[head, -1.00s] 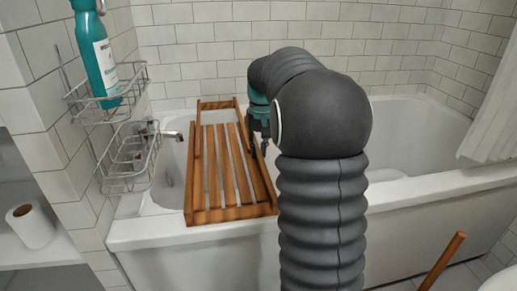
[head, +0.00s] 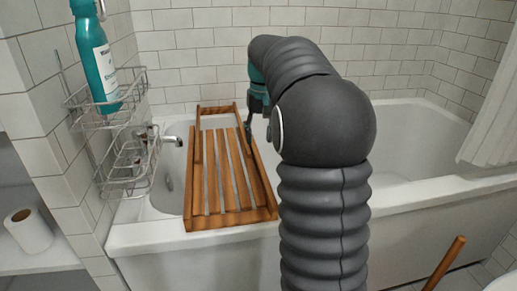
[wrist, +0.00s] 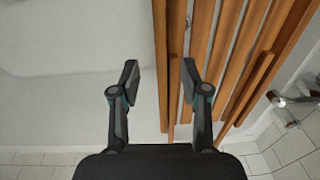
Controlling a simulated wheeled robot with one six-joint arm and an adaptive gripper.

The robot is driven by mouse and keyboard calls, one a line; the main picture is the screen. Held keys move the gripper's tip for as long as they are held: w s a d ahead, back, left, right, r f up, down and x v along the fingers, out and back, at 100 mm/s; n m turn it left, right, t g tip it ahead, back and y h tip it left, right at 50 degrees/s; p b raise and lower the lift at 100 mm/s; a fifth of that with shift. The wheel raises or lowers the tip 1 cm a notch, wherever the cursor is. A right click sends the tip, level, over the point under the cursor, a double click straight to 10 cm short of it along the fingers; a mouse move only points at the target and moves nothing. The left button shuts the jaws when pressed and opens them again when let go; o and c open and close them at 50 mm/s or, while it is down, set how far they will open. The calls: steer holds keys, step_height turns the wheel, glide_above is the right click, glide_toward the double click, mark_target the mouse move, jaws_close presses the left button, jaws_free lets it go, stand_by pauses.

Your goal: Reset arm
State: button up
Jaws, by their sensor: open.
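My gripper (wrist: 160,82) is open, its two black fingers apart with nothing held between them. In the wrist view, a side rail of the wooden slatted bath rack (wrist: 228,65) passes between the fingertips in the picture; I see no contact. In the head view, my gripper (head: 258,115) hangs from my bent arm by the right side of the rack (head: 230,215). My arm's large elbow hides part of the bathtub behind it. The rack lies across the tub's left end.
The white bathtub (head: 420,190) has open room to the right of my arm. A wire shelf (head: 125,165) with a teal bottle (head: 97,65) is on the left wall. A faucet (head: 170,138) sits near the rack. A toilet roll (head: 30,230) stands at left, a curtain (head: 497,135) at right.

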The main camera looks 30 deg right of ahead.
step_height(320, 180, up, 5)
steer(key=shift+t+h, duration=0.3)
steer(key=shift+t, duration=0.2)
steer(key=s+f, duration=0.1)
steer(key=f, duration=0.1)
steer(key=a+f, duration=0.1)
steer(key=f, duration=0.1)
steer(key=s+f, duration=0.1)
steer(key=f, duration=0.1)
steer(key=shift+s+a+f+p, duration=0.2)
steer(key=shift+s+p, duration=0.15)
steer(key=s+a+r+n+t+p, duration=0.1)
steer(key=s+a+p, duration=0.1)
steer(key=s+a, duration=0.3)
steer(key=s+a+n+t+p, duration=0.1)
steer(key=s+a, duration=0.4)
steer(key=s, duration=0.6)
steer(key=s+a+r+n+t+p, duration=0.1)
steer(key=s+a+p, duration=0.3)
steer(key=s, duration=0.5)
steer(key=shift+a+r+t, duration=0.3)
steer(key=shift+a+t, duration=0.3)
steer(key=shift+a, duration=0.05)
